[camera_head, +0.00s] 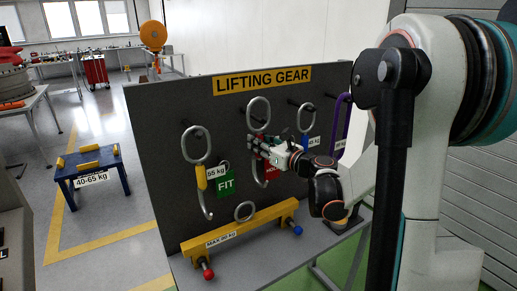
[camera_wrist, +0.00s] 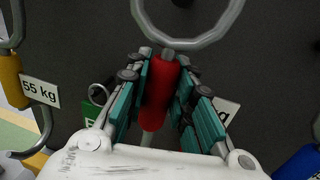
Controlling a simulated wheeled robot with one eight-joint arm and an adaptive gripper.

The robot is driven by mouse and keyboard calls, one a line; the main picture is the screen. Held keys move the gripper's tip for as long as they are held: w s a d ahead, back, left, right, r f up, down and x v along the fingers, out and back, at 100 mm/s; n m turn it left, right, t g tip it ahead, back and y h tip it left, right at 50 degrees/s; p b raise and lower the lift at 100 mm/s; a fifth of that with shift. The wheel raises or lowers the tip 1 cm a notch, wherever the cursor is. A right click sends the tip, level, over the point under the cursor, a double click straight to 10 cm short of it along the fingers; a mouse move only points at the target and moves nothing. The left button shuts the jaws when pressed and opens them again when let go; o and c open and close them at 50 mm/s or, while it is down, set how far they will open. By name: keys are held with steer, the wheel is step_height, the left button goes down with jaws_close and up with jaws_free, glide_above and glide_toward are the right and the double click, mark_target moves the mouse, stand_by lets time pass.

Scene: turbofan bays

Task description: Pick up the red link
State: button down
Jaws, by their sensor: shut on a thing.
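The red link hangs on the dark board in the middle. In the head view its grey ring (camera_head: 258,112) shows above my gripper (camera_head: 259,143), and my gripper hides much of its red body. In the wrist view the red link (camera_wrist: 157,98) stands upright between the teal finger pads of my gripper (camera_wrist: 160,85). The pads are shut on the red body, below the grey ring. A red tag (camera_head: 271,172) shows partly behind my gripper.
A yellow link (camera_head: 201,178) with a 55 kg label and green FIT tag (camera_head: 226,184) hangs to the left. A blue link (camera_head: 308,142) and purple sling (camera_head: 341,118) hang to the right. A yellow lifting beam (camera_head: 240,230) lies below on the grey table.

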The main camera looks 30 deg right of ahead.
steer(key=shift+s+r+p, duration=0.2)
steer(key=shift+s+r, duration=0.05)
steer(key=shift+r, duration=0.3)
steer(key=shift+s+r+p, duration=0.15)
steer(key=shift+s+r, duration=0.1)
steer(key=shift+r, duration=0.25)
steer(key=s+a+p+v, duration=0.1)
steer(key=a+v, duration=0.3)
steer(key=v, duration=1.4)
steer(key=shift+d+p, duration=0.35)
steer(key=shift+p, duration=0.4)
steer(key=shift+w, duration=0.1)
